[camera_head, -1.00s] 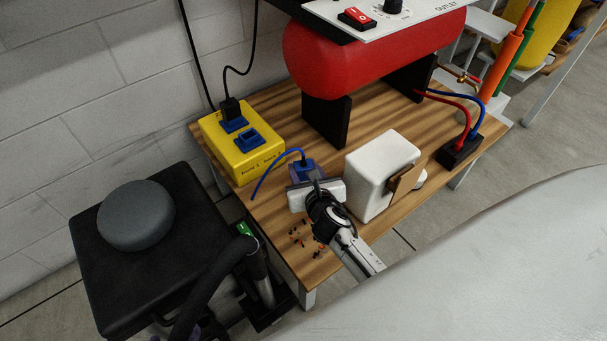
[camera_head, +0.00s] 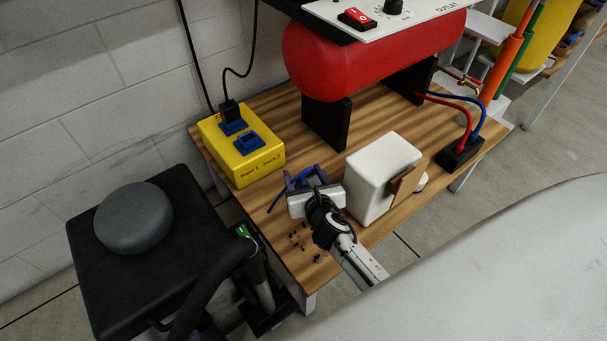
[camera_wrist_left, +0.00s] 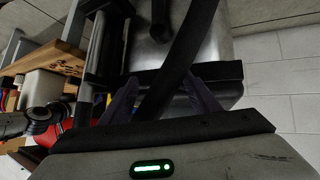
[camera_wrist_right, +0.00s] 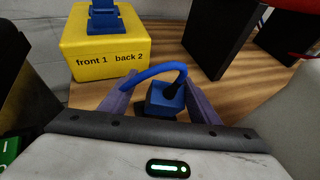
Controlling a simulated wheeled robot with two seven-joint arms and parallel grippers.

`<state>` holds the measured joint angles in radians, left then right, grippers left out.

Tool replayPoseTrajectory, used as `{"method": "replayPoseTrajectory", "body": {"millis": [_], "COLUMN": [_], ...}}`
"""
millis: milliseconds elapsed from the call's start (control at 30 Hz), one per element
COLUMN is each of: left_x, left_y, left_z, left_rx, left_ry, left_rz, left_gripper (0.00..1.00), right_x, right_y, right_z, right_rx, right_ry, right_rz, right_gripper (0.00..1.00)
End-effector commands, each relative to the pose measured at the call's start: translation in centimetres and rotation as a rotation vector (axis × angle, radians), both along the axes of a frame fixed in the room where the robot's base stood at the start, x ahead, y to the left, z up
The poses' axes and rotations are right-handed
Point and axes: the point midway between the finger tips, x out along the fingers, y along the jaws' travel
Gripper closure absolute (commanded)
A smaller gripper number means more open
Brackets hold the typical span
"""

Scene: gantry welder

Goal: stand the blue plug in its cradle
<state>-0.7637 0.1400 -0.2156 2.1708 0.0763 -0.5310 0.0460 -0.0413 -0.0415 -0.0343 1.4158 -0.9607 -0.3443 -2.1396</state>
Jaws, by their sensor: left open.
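The blue plug (camera_wrist_right: 165,99) is a squarish blue piece with a dark end and a looping blue cable, low over the wooden bench. Whether it touches the bench or a cradle is unclear. My right gripper (camera_wrist_right: 162,78) is open, its purple fingers on either side of the plug; in the head view (camera_head: 309,174) they mostly hide it. No separate cradle can be made out for sure; the yellow box (camera_head: 240,148) marked "front 1 back 2" carries blue sockets. My left gripper (camera_wrist_left: 160,80) is open, low beside the black stool, with a dark tube crossing its view.
A white block (camera_head: 382,175) with a brown flap stands close right of my right gripper. A red tank (camera_head: 370,55) stands behind on black supports. Small dark bits (camera_head: 301,240) lie at the front bench edge. A black stool (camera_head: 100,240) with a grey cushion stands at left.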

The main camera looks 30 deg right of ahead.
Motion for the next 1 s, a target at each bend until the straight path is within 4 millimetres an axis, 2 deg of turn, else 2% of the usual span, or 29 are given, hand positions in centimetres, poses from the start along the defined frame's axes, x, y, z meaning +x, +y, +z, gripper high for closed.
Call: {"method": "replayPoseTrajectory", "body": {"millis": [167,333,500,700,1000], "left_x": [0.0,0.1,0.6,0.2,0.1], "left_y": [0.0,0.0,0.2,0.3,0.4], "left_z": [0.1,1.5,1.8,1.4,1.1], "left_rx": [0.0,0.008,0.024,0.037,0.043], "left_ry": [-0.001,-0.002,-0.004,0.014,0.022], "left_rz": [0.0,-0.004,-0.012,-0.018,-0.02], "left_gripper": [0.44,0.44,0.44,0.44,0.44], "right_x": [0.0,0.0,-3.2,-5.8,-6.7], "right_y": [0.0,0.1,0.8,1.5,1.7], "right_z": [0.1,2.0,2.8,3.8,4.1], "right_rx": [0.0,0.002,-0.001,0.0,-0.001], "right_ry": [-0.001,-0.002,0.002,0.0,-0.001], "right_rz": [0.001,0.0,0.002,0.0,-0.001], "right_gripper": [0.44,0.44,0.44,0.44,0.44]}}
